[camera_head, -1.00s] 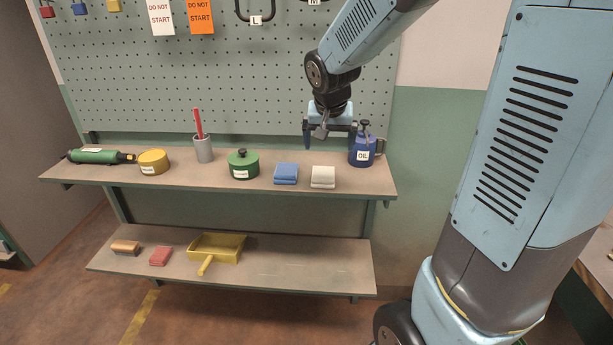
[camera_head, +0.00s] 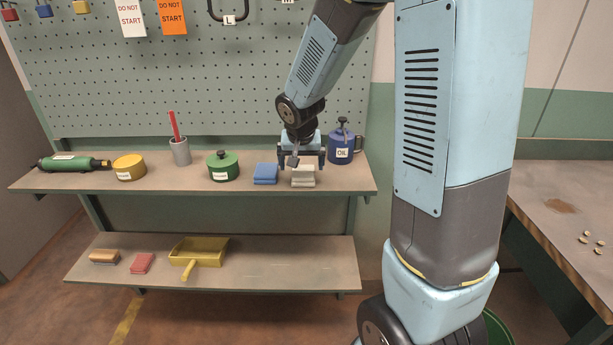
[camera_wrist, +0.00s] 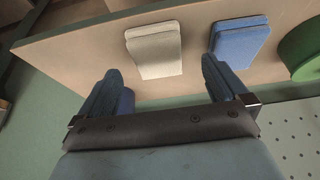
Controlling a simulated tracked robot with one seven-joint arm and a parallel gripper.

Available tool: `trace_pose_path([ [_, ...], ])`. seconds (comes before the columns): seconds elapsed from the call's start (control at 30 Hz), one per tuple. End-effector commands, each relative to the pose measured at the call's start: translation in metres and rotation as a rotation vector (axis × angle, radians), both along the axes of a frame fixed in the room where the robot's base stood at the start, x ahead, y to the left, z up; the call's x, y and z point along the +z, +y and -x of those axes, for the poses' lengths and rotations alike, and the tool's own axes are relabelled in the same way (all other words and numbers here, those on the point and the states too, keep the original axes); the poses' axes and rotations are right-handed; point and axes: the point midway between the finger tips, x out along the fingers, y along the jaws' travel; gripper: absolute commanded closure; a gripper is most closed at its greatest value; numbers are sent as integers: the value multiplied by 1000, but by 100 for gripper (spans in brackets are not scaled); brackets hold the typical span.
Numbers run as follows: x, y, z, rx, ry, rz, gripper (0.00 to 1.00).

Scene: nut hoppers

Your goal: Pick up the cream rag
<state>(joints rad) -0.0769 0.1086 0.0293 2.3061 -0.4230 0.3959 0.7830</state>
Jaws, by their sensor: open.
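The cream rag (camera_head: 303,177) lies folded on the upper shelf, between a folded blue rag (camera_head: 265,174) on its left and the blue oil can (camera_head: 341,148) on its right. My gripper (camera_head: 301,165) is open and empty, pointing down just above the cream rag. In the wrist view the cream rag (camera_wrist: 154,50) shows beyond and between the two fingers of my gripper (camera_wrist: 170,82), not between the pads. The blue rag (camera_wrist: 240,42) shows beyond the right finger there.
The upper shelf (camera_head: 85,182) also holds a green tin (camera_head: 222,167), a grey cup (camera_head: 180,152) with a red stick, a yellow tin (camera_head: 129,167) and a green tool (camera_head: 75,163). The pegboard (camera_head: 200,85) stands behind. A yellow dustpan (camera_head: 199,251) is on the lower shelf.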

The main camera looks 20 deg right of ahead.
Motion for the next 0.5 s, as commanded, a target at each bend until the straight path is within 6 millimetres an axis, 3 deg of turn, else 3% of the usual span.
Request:
trace_pose_path([
  [0.3,-34,-10,-15,-1,3,1,0],
  [0.5,-43,-11,-19,-1,1,0,0],
])
